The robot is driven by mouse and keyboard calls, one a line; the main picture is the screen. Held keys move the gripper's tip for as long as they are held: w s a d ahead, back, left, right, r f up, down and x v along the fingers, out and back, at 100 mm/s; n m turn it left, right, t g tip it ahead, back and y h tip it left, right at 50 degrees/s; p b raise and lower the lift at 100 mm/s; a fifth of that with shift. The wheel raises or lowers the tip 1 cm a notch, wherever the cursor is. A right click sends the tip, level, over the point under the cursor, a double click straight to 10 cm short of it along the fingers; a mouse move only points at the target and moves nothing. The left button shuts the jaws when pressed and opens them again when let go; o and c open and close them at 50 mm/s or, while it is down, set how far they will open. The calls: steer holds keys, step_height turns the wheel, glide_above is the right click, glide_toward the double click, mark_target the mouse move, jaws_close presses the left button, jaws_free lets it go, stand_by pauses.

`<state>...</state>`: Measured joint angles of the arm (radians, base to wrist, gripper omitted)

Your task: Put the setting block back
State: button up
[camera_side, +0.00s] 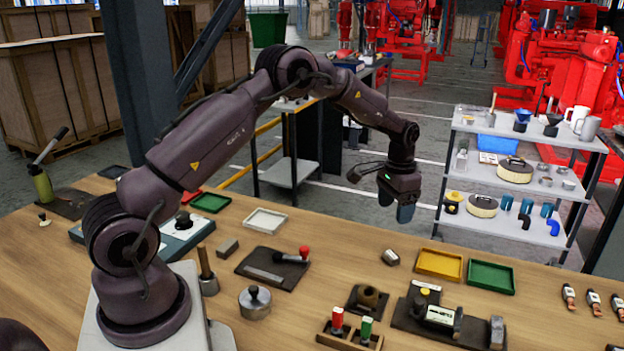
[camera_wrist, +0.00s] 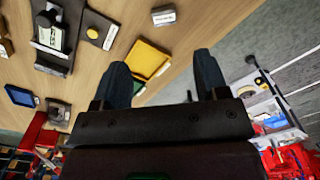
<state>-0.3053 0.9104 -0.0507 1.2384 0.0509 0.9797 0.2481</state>
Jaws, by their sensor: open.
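A small grey block with a pale label, which looks like the setting block (camera_side: 390,257), lies loose on the wooden bench, left of the yellow tray. It also shows at the top of the wrist view (camera_wrist: 164,15). My gripper (camera_side: 396,206) hangs above the far edge of the bench, above and apart from this block. Its two blue-grey fingers are spread with nothing between them, as the wrist view (camera_wrist: 161,66) shows. A black fixture plate (camera_side: 408,318) nearer the front carries a clamp-like device (camera_side: 440,316) and a grey end block (camera_side: 497,331).
A yellow tray (camera_side: 439,264) and a green tray (camera_side: 491,276) lie right of the loose block. Another grey block (camera_side: 228,246) lies farther left. Bench around the labelled block is clear. A loaded shelf (camera_side: 515,180) stands beyond.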

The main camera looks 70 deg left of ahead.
steer(key=s+d+r+t, duration=0.1)
steer(key=s+d+r, duration=0.45)
steer(key=r, duration=0.45)
steer(key=s+d+r+t, duration=0.2)
steer(key=s+d+r, duration=0.2)
steer(key=s+r, duration=0.45)
steer(key=s+d+r+t, duration=0.1)
steer(key=s+d, duration=0.1)
steer(key=s, duration=0.6)
steer(key=s+d+r+t, duration=0.1)
steer(key=s+d, duration=0.1)
steer(key=s, duration=0.6)
steer(key=shift+s+d+r, duration=0.2)
steer(key=shift+s+d, duration=0.15)
steer(key=shift+d, duration=0.05)
